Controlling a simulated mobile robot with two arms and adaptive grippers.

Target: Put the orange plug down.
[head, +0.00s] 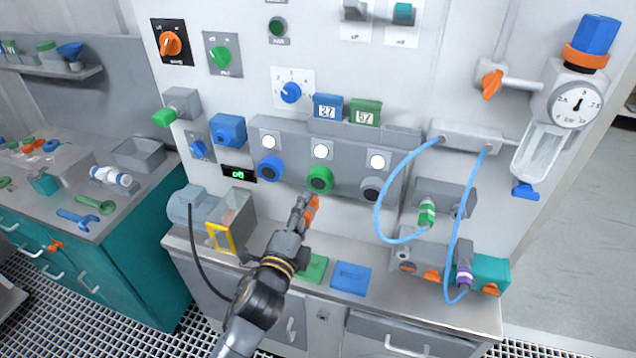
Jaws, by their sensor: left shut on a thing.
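My left gripper (302,210) reaches up from the bottom of the head view to the front of the panel. It is shut on the orange plug (313,207), which shows as a small orange piece at the right side of the fingers. Much of the plug is hidden by the gripper. The plug is just below the green round port (320,179) and appears apart from it. My right gripper is not in view.
A green tray (313,268) and a blue tray (351,278) lie on the ledge right of my arm. Blue hoses (381,205) hang at the right. A blue port (270,169) and a dark port (370,190) flank the green one. A yellow frame (220,238) stands at the left.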

